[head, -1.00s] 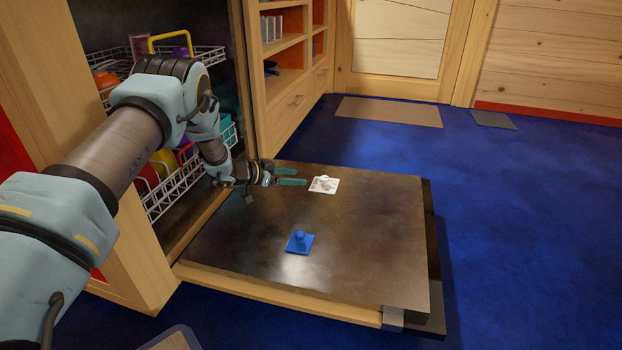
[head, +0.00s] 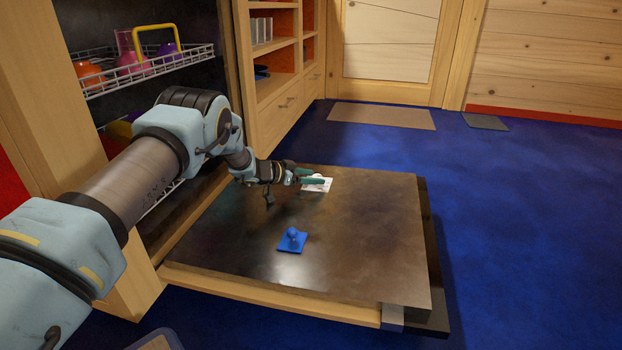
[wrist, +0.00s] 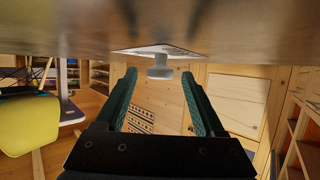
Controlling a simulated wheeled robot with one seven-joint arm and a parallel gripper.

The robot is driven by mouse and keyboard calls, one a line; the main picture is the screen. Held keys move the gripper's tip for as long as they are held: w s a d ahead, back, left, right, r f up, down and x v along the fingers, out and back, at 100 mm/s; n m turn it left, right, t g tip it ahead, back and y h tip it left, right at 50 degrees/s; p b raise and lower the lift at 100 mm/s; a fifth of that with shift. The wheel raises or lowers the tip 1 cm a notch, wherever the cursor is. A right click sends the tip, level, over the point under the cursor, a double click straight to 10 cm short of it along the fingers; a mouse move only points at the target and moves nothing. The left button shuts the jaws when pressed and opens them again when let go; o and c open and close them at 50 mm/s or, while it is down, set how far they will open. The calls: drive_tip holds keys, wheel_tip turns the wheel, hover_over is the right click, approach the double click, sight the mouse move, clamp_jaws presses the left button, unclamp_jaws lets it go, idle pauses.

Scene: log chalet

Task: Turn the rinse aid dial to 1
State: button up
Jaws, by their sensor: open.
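The open dishwasher door (head: 370,250) lies flat, inner face up. No label is readable, so I cannot tell which carries the rinse aid marking. My gripper (head: 314,175) is open at the white dial, partly hiding it in the head view. In the wrist view the white dial (wrist: 160,72) shows between and just beyond my fingertips (wrist: 158,80), with no clear contact. Its number setting is not legible.
Wire racks (head: 150,72) holding coloured dishes stand inside the dishwasher at the left. A wooden cabinet with shelves (head: 285,70) is behind the door. Blue floor (head: 520,230) lies clear to the right, with a flat mat (head: 382,115) at the back.

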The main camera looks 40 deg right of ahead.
clamp_jaws()
idle(0.4)
drive_tip(key=shift+r+n+t+p, duration=0.15)
drive_tip(key=shift+n+t+p, duration=0.2)
drive_tip(key=shift+p, duration=0.25)
drive_tip(key=n+t+p, duration=0.1)
drive_tip(key=t+p, duration=0.1)
drive_tip(key=shift+s+a+r+n+p, duration=0.1)
drive_tip(key=shift+s+n+p, duration=0.15)
drive_tip(key=shift+n+p, duration=0.1)
drive_tip(key=n+t+p, duration=0.1)
drive_tip(key=t, duration=0.1)
drive_tip(key=n+t+p, duration=0.1)
drive_tip(key=n, duration=0.1)
drive_tip(key=shift+s+f+t+y, duration=0.2)
drive_tip(key=shift+s+t+y, duration=0.15)
drive_tip(key=shift+s+y, duration=0.05)
drive_tip(key=n+t, duration=0.1)
drive_tip(key=n+t+y+p, duration=0.1)
drive_tip(key=n+t, duration=0.1)
drive_tip(key=shift+s+d, duration=0.25)
drive_tip(key=shift+s, duration=0.05)
drive_tip(key=shift+s+d+f+n+t+y, duration=0.1)
drive_tip(key=shift+d+n+t+y, duration=0.05)
drive_tip(key=shift+n+t+y, duration=1.35)
drive_tip(key=shift+n, duration=0.4)
